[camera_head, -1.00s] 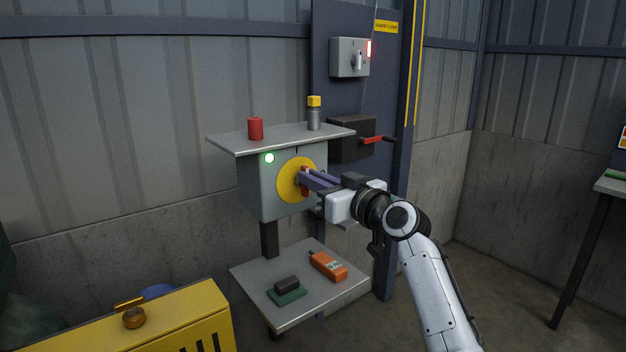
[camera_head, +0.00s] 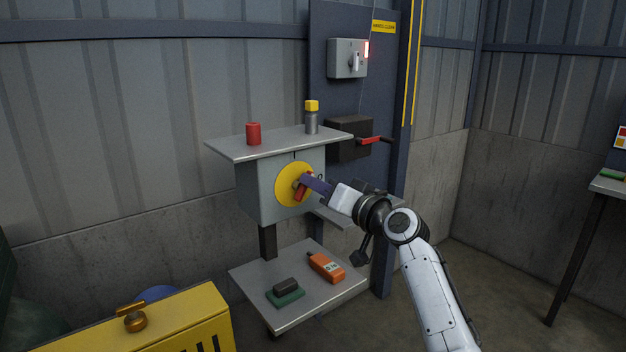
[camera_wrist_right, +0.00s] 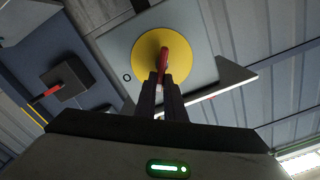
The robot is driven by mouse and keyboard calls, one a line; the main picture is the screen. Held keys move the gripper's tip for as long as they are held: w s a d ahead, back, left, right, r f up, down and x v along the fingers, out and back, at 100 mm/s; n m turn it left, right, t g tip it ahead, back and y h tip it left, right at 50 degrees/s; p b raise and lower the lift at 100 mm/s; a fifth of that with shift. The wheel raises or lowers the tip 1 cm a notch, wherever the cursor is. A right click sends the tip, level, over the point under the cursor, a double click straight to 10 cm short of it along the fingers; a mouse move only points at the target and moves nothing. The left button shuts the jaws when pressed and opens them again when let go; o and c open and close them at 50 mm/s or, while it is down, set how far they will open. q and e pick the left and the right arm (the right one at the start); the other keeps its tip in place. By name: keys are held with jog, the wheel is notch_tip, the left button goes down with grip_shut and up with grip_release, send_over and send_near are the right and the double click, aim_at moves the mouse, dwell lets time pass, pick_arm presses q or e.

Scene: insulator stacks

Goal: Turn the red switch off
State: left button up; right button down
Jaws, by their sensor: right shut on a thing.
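The red switch (camera_head: 301,190) is a red handle on a round yellow plate (camera_head: 284,187) on the front of a grey box (camera_head: 257,194). In the head view the handle is tilted, partly hidden by my gripper. My right gripper (camera_head: 307,183) is shut on the red handle, its fingers reaching in from the right. In the right wrist view the red handle (camera_wrist_right: 164,60) stands between the fingertips (camera_wrist_right: 160,78) in front of the yellow plate (camera_wrist_right: 185,62). No lit green lamp shows on the box face. My left gripper is not in view.
A shelf (camera_head: 225,148) above the box holds a red can (camera_head: 253,133) and a yellow-capped bottle (camera_head: 311,118). A lower shelf (camera_head: 300,308) holds an orange device (camera_head: 326,267) and a green block (camera_head: 285,297). A dark box with a red lever (camera_head: 375,140) is at right. A yellow case (camera_head: 170,330) stands front left.

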jog(key=m+p, duration=0.1)
jog(key=m, duration=0.2)
jog(key=f+m+p, duration=0.1)
jog(key=m, duration=0.3)
jog(key=f+m+p, duration=0.1)
jog(key=m+p, duration=0.1)
jog(key=m, duration=0.2)
jog(key=shift+w+d, duration=0.25)
jog(key=shift+d, duration=0.1)
jog(key=shift+m, duration=0.3)
jog(key=c, duration=1.8)
grip_release()
jog(key=shift+c, duration=0.2)
jog(key=v, duration=1)
jog(key=shift+s, duration=0.15)
jog(key=shift+d, duration=0.1)
